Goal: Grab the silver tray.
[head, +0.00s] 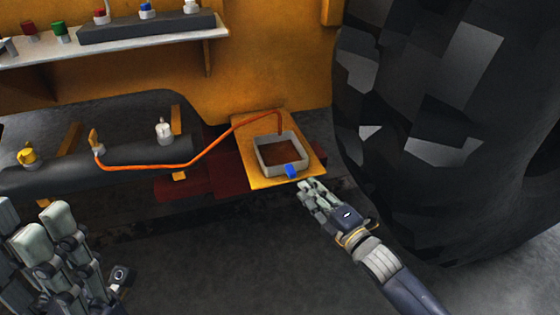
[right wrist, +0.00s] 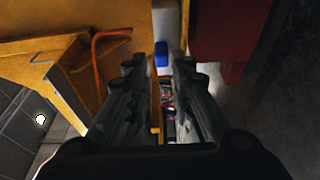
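The silver tray (head: 262,167) is a square, open-topped box with grey walls and a brownish inside. It sits on a yellow plate (head: 251,178) in the middle of the head view. A blue piece (head: 291,171) is at its near right corner, and it also shows in the right wrist view (right wrist: 162,54). My right gripper (head: 305,188) is just below and right of that corner, apart from the tray. In the right wrist view its fingers (right wrist: 158,75) are spread with a gap between them. My left gripper (head: 48,235) is at the lower left, far from the tray.
An orange hose (head: 185,165) runs from a dark cylinder (head: 120,170) to the tray. A large dark tyre (head: 450,120) stands close on the right. A shelf (head: 110,45) with coloured fittings is at the upper left. The dark floor in front is clear.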

